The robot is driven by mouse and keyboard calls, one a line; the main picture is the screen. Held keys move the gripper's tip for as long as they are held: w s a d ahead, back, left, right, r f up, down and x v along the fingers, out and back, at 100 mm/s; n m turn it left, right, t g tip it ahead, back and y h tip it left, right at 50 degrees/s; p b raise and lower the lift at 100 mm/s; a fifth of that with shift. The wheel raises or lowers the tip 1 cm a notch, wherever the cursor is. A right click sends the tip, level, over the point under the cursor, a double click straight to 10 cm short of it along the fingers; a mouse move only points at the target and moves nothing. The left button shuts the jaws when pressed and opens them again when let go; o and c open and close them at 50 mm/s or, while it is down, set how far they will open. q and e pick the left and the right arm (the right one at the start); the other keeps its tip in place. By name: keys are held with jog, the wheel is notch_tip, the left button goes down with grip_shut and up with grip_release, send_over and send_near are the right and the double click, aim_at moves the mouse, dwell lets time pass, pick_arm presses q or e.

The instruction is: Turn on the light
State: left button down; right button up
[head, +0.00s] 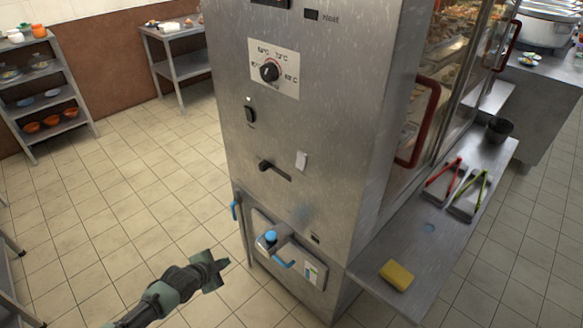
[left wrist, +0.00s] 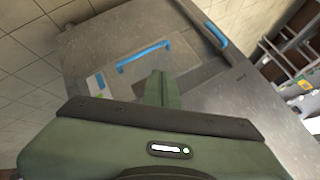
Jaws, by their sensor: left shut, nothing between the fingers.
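A tall steel cabinet (head: 335,120) has controls on its front: a round black dial (head: 270,72) with temperature markings, a black rocker switch (head: 250,112), a dark lever in a slot (head: 272,168) and a small white plate (head: 302,160). I cannot tell which of them works the light. My left gripper (head: 217,270) is low in front of the cabinet, left of the lower hatch, shut and empty, apart from the controls. Its closed fingers (left wrist: 157,85) also show in the left wrist view. My right gripper is not in view.
The lower hatch carries a blue handle (left wrist: 143,57) and a blue-topped knob (head: 270,237). A steel side shelf (head: 440,230) holds a yellow sponge (head: 397,275), tongs in trays and a dark cup (head: 499,129). Tiled floor left of the cabinet is clear.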

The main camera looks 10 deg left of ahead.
aim_at(299, 166)
pick_arm(q)
jog(key=w+d+r+m+t+h, duration=0.1)
jog(key=w+d+r+m, duration=0.15)
jog(key=r, duration=0.45)
jog(key=w+d+r+m+t+h, duration=0.1)
jog(key=w+r+m, duration=0.15)
jog(key=r, duration=0.45)
jog(key=w+d+r+m+h, duration=0.1)
jog(key=w+r+m, duration=0.15)
jog(key=r, duration=0.45)
jog(key=s+d+r+m+h, duration=0.2)
jog(key=d+r+m, duration=0.3)
jog(key=r, duration=0.7)
jog(key=shift+d+r+h, duration=0.25)
jog(key=shift+d+h, duration=0.05)
jog(key=shift+d, duration=0.4)
jog(key=shift+m, duration=0.25)
jog(key=p+x, duration=0.1)
jog(key=x, duration=0.3)
jog(key=r+p+x, duration=0.1)
jog(key=x, duration=0.4)
jog(key=p+x, duration=0.1)
jog(key=x, duration=0.3)
jog(key=shift+w+d, duration=0.3)
jog(key=shift+w, duration=0.25)
jog(key=shift+f, duration=0.1)
